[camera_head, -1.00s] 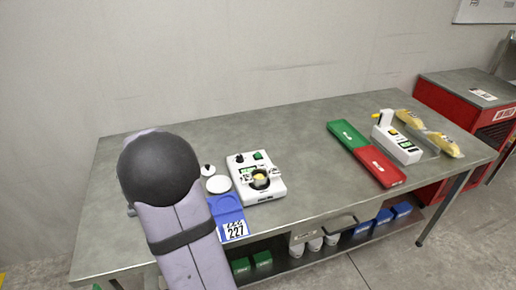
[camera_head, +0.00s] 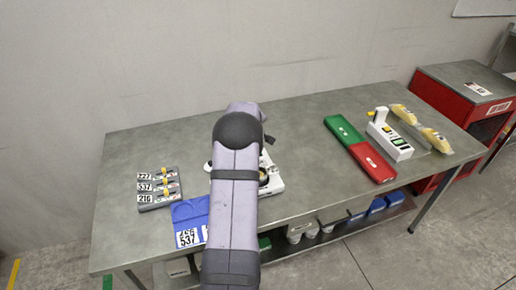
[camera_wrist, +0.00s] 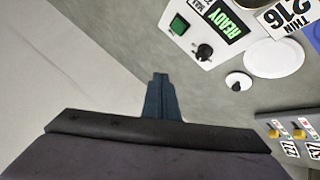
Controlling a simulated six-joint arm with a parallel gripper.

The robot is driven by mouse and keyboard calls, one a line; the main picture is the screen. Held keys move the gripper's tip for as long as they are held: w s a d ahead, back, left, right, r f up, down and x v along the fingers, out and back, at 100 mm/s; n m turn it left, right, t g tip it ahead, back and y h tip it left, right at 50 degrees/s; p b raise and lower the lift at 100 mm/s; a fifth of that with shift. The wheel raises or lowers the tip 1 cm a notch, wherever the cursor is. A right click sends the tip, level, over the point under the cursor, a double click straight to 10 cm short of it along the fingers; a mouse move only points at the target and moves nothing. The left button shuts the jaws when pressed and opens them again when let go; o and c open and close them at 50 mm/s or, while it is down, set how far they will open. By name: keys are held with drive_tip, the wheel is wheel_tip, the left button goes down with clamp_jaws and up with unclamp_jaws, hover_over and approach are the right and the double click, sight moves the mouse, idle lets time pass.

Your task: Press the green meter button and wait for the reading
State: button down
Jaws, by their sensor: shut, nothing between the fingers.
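The white meter shows in the wrist view (camera_wrist: 198,48) at the top, with a green square button (camera_wrist: 178,24), a black knob (camera_wrist: 204,52) and a lit display (camera_wrist: 226,20) reading READY. My gripper (camera_wrist: 160,78) is shut and empty, its tips pointing toward the meter and apart from the button in the picture. The button and my fingertips are hidden or too unclear there.
A grey rack (camera_head: 158,201) with tags 227, 537 and 216 stands left, beside a blue tray (camera_head: 181,212) with number cards. A white disc (camera_wrist: 273,57) lies near the meter. Green (camera_head: 341,128) and red (camera_head: 372,163) trays and a white device (camera_head: 388,140) stand right.

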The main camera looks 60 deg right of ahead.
drive_tip(key=shift+h, duration=0.3)
drive_tip(key=s+d, duration=0.2)
drive_tip(key=s, duration=0.1)
drive_tip(key=shift+d+r, duration=0.3)
drive_tip(key=shift+d, duration=0.1)
drive_tip(key=shift+w+f, duration=0.1)
drive_tip(key=shift+f, duration=0.1)
wheel_tip(320, 180, down, 7)
drive_tip(key=b, duration=0.5)
drive_tip(key=shift+r, duration=0.1)
drive_tip(key=shift+f+b, duration=0.85)
drive_tip(key=shift+b, duration=0.15)
drive_tip(key=shift+f+b, duration=0.9)
drive_tip(key=shift+b, duration=0.35)
idle(1.9)
drive_tip(key=shift+r, duration=0.1)
drive_tip(key=shift+r+p, duration=0.55)
drive_tip(key=shift+r, duration=0.25)
drive_tip(key=shift+r, duration=0.1)
drive_tip(key=shift+r+p, duration=1.7)
drive_tip(key=shift+r, duration=0.75)
